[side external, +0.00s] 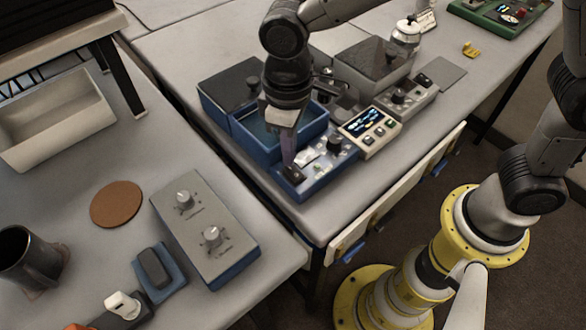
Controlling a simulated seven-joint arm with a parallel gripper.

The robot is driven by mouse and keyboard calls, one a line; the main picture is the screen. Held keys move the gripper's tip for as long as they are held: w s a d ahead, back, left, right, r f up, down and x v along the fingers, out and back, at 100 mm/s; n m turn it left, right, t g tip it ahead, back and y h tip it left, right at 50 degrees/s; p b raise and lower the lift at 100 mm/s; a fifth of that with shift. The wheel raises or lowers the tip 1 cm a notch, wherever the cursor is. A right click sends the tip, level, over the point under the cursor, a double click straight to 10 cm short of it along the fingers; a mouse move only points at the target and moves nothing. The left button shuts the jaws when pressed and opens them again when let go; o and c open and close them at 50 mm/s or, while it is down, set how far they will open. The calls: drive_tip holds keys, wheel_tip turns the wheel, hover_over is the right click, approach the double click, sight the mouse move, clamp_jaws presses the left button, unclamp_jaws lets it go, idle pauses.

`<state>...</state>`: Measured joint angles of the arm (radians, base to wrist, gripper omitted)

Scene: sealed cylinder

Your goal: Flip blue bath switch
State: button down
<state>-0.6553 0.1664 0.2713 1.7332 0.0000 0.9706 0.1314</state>
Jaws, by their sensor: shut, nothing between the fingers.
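The blue bath (249,145) stands on the right-hand table, an open blue tank with a control panel (316,171) along its front. A dark switch (293,176) sits at the left end of that panel. A dark knob sits further right on the panel. My gripper (289,163) points down over the left part of the panel, shut and empty, with its tips at or just above the switch. I cannot tell whether they touch. The fingers partly cover the switch, and its position cannot be read.
A beige controller with a lit display (368,132) stands right of the panel. A second grey bath (372,67) and a glass jar (406,33) are behind. On the left table are a two-knob grey box (205,227), a brown coaster (117,204), a black mug (28,258) and a beige bin (55,122).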

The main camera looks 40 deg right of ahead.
drive_tip(key=shift+f, duration=1)
idle(0.8)
drive_tip(key=shift+r, duration=3.55)
drive_tip(key=shift+w+d, duration=0.2)
drive_tip(key=shift+d, duration=0.05)
drive_tip(key=s+d+r+m+t, duration=0.2)
drive_tip(key=d+r, duration=0.3)
drive_tip(key=d, duration=0.3)
drive_tip(key=s+d+r+m+t, duration=0.1)
drive_tip(key=d+r+m, duration=0.1)
drive_tip(key=d+r, duration=0.4)
drive_tip(key=s+d+f+m+t, duration=0.1)
drive_tip(key=s+d+f, duration=0.2)
drive_tip(key=s, duration=0.3)
drive_tip(key=s+d+f+m+t, duration=0.1)
drive_tip(key=s+d+f, duration=0.2)
drive_tip(key=s+d, duration=0.3)
drive_tip(key=shift+d+f+t, duration=0.15)
drive_tip(key=shift+f+t, duration=0.15)
